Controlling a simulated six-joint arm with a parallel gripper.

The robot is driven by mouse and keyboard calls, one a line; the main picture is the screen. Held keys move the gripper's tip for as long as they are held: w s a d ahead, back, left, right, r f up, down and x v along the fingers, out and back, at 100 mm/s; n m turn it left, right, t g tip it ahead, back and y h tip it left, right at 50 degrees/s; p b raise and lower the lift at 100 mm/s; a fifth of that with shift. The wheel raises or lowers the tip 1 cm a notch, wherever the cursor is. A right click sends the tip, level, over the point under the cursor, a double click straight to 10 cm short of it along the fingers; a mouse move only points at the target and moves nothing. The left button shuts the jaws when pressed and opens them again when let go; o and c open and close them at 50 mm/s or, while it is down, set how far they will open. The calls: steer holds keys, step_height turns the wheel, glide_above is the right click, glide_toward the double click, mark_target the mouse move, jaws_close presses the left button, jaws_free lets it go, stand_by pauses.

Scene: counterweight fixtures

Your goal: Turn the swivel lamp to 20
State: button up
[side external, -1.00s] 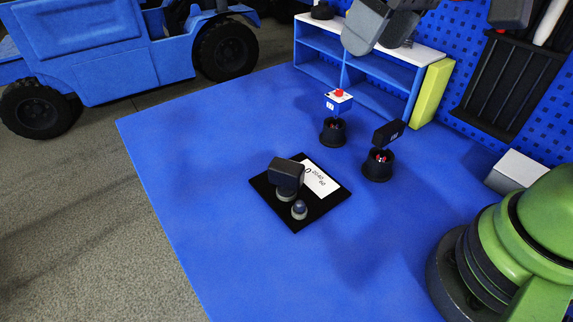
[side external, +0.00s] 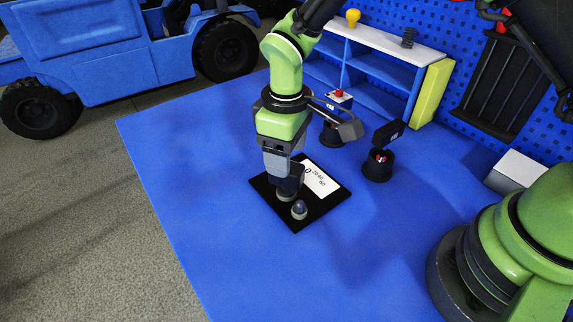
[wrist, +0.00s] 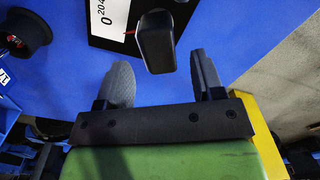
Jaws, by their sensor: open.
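The swivel lamp has a dark, rounded block head (wrist: 157,42) on a black base plate (side external: 292,226) with a white scale card (side external: 321,180) reading 0, 20, 40, 60. In the wrist view a thin red mark shows at the head's left, near the card's 0 edge. A small grey dome (side external: 299,209) stands on the plate beside the lamp. My gripper (wrist: 162,76) is open, its two fingers apart with the head just ahead of the gap between them. In the side view my gripper (side external: 286,180) points down over the lamp and hides most of its head.
A blue shelf (side external: 375,75) and a yellow-green block (side external: 432,92) are at the back. The blue mat's left and front are clear.

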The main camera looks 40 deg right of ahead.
steer(key=shift+f, duration=1.9)
steer(key=c, duration=0.9)
steer(key=shift+o, duration=0.2)
steer(key=shift+m, duration=2)
steer(key=o, duration=0.9)
steer(key=shift+c, duration=0.2)
step_height(320, 180, up, 10)
steer(key=shift+f, duration=0.1)
